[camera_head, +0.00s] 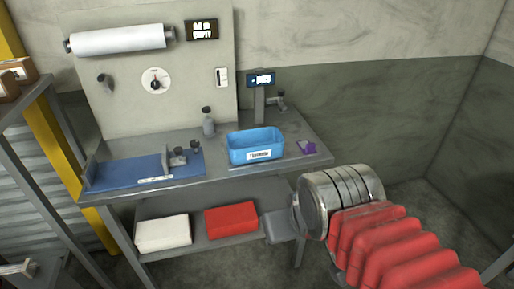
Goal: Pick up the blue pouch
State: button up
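I cannot clearly make out a blue pouch. A flat blue piece (125,173) lies on the left of the bench top, with small dark fittings at its right end. A blue open bin (256,148) with a white label stands on the bench right of the middle. On the lower shelf lie a white pouch-like block (163,233) and a red one (231,219).
The grey bench (220,176) has a back panel with a white roll (118,40), a dial and a small display. A rack stands at left.

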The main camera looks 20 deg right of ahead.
aim_at(262, 143)
jog(key=k, duration=0.6)
jog(key=u, duration=0.25)
jog(key=i, duration=0.75)
jog(key=u, duration=0.75)
jog(key=i, duration=1.3)
jog(key=u, duration=0.4)
